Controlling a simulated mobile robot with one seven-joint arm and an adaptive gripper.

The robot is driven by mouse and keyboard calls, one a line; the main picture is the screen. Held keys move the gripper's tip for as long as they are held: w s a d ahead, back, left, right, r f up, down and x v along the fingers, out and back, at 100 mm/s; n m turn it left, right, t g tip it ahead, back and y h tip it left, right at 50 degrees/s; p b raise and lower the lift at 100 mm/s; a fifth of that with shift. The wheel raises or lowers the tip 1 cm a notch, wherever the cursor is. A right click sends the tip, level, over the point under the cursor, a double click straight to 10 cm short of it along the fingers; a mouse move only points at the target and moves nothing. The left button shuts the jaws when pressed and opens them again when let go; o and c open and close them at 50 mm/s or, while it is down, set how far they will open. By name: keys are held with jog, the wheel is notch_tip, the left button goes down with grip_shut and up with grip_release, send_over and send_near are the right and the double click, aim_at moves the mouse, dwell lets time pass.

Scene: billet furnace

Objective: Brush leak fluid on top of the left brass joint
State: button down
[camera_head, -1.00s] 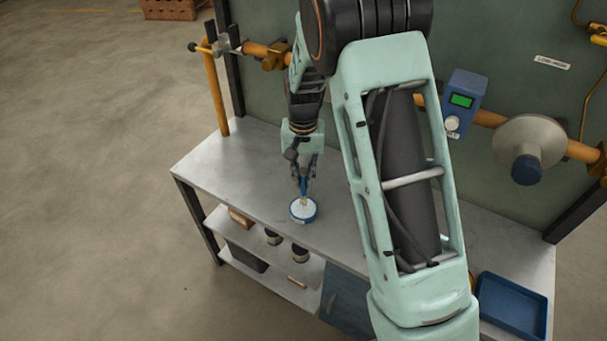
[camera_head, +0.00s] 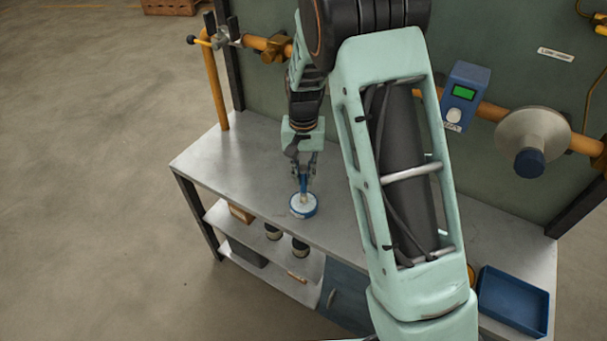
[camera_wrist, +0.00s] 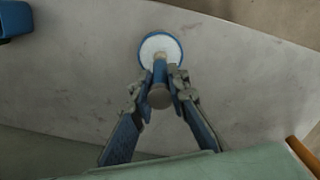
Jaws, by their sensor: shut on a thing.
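My gripper (camera_head: 304,174) is shut on a small brush (camera_head: 303,186) with a blue handle and points down over the bench. The brush's lower end is in a round blue dish (camera_head: 292,211) of white fluid. In the wrist view the brush (camera_wrist: 159,76) stands between the fingertips (camera_wrist: 159,87), its tip over the white fluid inside the dish's blue rim (camera_wrist: 141,50). How deep the tip sits is hard to tell. The left brass joint (camera_head: 275,48) is on the copper pipe at upper left, behind and left of my gripper, apart from the brush.
The metal bench (camera_head: 225,158) is clear left of the dish. A blue tray (camera_head: 512,302) is at its right end. My arm hides the pipe's middle.

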jog(key=shift+f+b, duration=0.4)
jog(key=shift+f, duration=0.15)
dwell(1.2)
jog(key=shift+r, duration=0.15)
jog(key=shift+r+p, duration=2.3)
jog(key=shift+r, duration=1.15)
jog(key=shift+f, duration=0.1)
